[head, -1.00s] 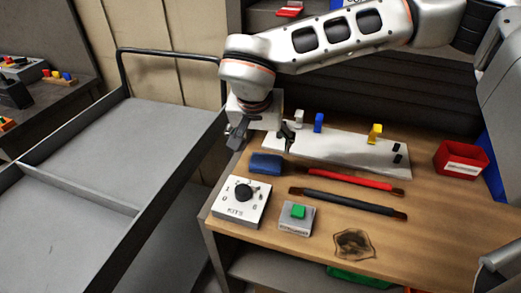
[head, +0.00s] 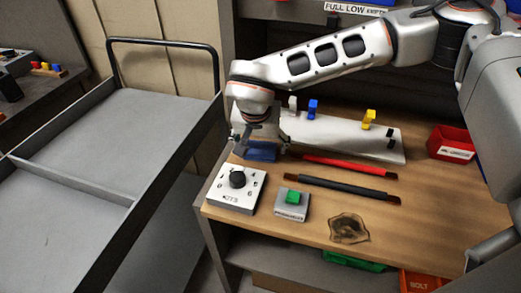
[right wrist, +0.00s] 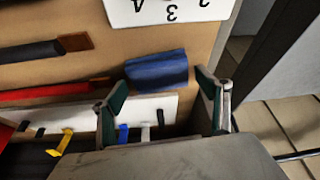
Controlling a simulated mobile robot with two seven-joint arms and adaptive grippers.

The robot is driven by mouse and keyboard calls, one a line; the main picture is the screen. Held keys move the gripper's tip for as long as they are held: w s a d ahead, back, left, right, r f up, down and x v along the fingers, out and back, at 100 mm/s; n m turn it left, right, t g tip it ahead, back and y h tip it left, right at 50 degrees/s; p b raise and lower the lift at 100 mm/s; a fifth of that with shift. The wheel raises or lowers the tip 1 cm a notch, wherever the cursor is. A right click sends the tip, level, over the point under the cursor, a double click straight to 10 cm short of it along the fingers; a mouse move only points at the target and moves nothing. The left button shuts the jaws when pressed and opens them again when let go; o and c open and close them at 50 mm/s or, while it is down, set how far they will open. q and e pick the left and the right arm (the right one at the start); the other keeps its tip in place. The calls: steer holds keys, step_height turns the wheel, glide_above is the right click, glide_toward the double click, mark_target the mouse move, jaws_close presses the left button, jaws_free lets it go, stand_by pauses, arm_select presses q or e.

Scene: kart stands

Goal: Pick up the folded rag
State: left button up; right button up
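The folded rag (head: 262,152) is a small blue bundle lying on the wooden bench top, near its left back corner. In the head view my right gripper (head: 262,147) is at the rag and partly covers it. In the right wrist view the rag (right wrist: 157,70) lies just beyond and between the spread fingertips of the right gripper (right wrist: 160,82). The gripper is open, and I cannot tell whether a finger touches the rag. My left gripper is not in view.
A white dial box (head: 236,189) and a green-button box (head: 292,204) stand in front of the rag. Red (head: 350,166) and black (head: 345,188) bars lie to its right. A white peg board (head: 340,137) is behind. A grey cart (head: 150,120) stands left.

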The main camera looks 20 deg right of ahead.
mark_target(260, 147)
steer(key=c, duration=0.6)
steer(key=shift+r, duration=0.1)
steer(key=shift+r+p, duration=0.85)
steer(key=shift+r, duration=9.05)
steer(key=shift+c, duration=0.5)
